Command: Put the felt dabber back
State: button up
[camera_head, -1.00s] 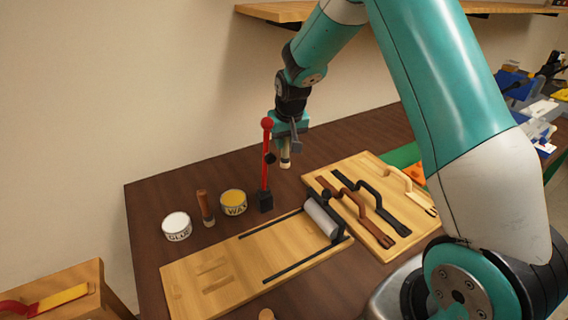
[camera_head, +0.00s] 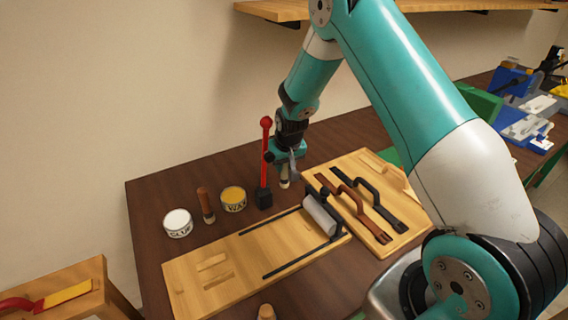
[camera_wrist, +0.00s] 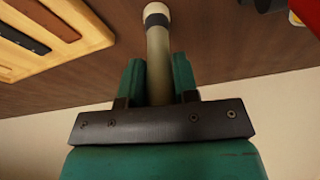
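The felt dabber (camera_head: 284,183) is a pale stick with a dark band and a whitish tip, and it hangs tip down from my gripper (camera_head: 287,168). In the wrist view the dabber (camera_wrist: 158,48) sits between the two green fingers of my gripper (camera_wrist: 159,80), which are shut on it. The tip is low over the dark table behind the red lever; I cannot tell whether it touches. A yellow wax tin (camera_head: 233,199) and a white glue tin (camera_head: 178,223) stand to the left, with a brown-handled tool (camera_head: 206,206) upright between them.
A red-knobbed lever (camera_head: 265,155) on a black block stands just left of my gripper. A wooden board with a grey roller (camera_head: 321,216) lies in front. A wooden tray (camera_head: 412,222) with dark and brown handles lies right. The table (camera_head: 150,200) is bare at back left.

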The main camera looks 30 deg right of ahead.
jog(key=o, duration=0.4)
jog(key=shift+c, duration=0.2)
jog(key=shift+r, duration=0.6)
jog(key=b+v, duration=0.2)
jog(key=v, duration=0.9)
jog(key=shift+s, duration=0.1)
